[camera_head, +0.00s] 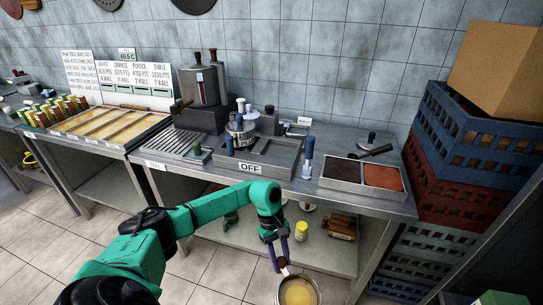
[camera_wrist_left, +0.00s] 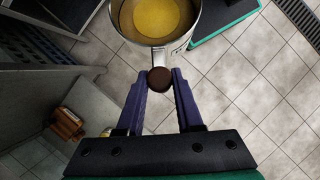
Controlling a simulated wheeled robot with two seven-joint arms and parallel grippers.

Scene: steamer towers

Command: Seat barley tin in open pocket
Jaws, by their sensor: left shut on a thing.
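A round metal tin (camera_head: 298,293) with yellow contents and a handle hangs low in front of the counter, cut by the bottom edge. I take it to be the barley tin, but cannot read its label. The left wrist view also shows the tin (camera_wrist_left: 157,20), open top, with a brown-ended handle. My left gripper (camera_head: 284,259) is shut on that handle; its purple fingers (camera_wrist_left: 160,82) sit either side of the brown end. The grey unit marked OFF (camera_head: 228,164) on the counter has a recessed top; a labelled metal pot stands at its left, and the right part looks empty. My right gripper is not visible.
The counter's front edge (camera_head: 330,198) lies between the tin and the unit. A blue upright handle (camera_head: 308,155) stands right of the unit, then a two-part bin (camera_head: 348,190). Stacked crates (camera_head: 460,150) border the right. A yellow jar (camera_head: 301,231) sits on the lower shelf.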

